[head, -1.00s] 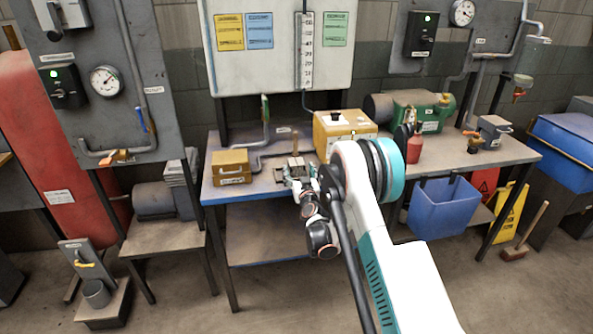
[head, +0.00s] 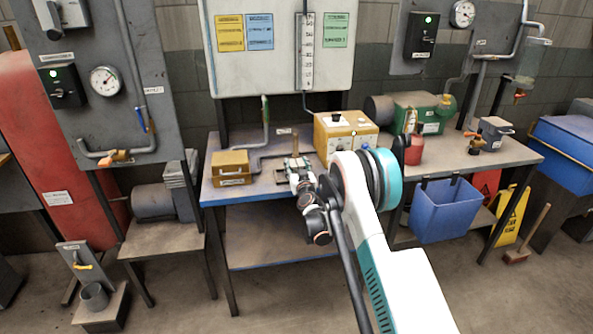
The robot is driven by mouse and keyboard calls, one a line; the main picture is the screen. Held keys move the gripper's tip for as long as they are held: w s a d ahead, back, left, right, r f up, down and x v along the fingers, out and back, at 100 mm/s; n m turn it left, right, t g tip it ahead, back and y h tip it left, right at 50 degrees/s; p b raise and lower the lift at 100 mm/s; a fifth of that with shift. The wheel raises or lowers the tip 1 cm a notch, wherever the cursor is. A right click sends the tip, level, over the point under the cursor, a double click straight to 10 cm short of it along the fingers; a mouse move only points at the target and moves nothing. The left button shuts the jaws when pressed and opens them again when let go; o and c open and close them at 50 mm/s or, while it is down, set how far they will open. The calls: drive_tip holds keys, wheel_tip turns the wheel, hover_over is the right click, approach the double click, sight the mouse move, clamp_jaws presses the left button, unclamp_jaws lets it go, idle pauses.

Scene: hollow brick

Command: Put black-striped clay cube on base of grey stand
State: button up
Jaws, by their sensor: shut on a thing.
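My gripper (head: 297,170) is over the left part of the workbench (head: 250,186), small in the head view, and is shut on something. What it holds is too small and too covered by the fingers to make out; no black stripes can be told. A short brown upright piece (head: 295,142) shows just behind the gripper; I cannot tell whether it touches it. I cannot pick out the clay cube with certainty. A grey upright plate with a yellow handle (head: 76,255) stands on a block on the floor at lower left; whether it is the grey stand is unclear.
A blue bin (head: 446,210) hangs at the front.

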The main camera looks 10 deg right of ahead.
sight(297, 162)
drive_tip(key=shift+r, duration=0.1)
wheel_tip(297, 162, up, 20)
drive_tip(key=f+p, duration=0.1)
drive_tip(key=p, duration=0.6)
drive_tip(key=s+r, duration=0.2)
drive_tip(key=s, duration=1)
drive_tip(key=s+r, duration=0.2)
drive_tip(key=s, duration=1.1)
drive_tip(key=shift+r, duration=0.25)
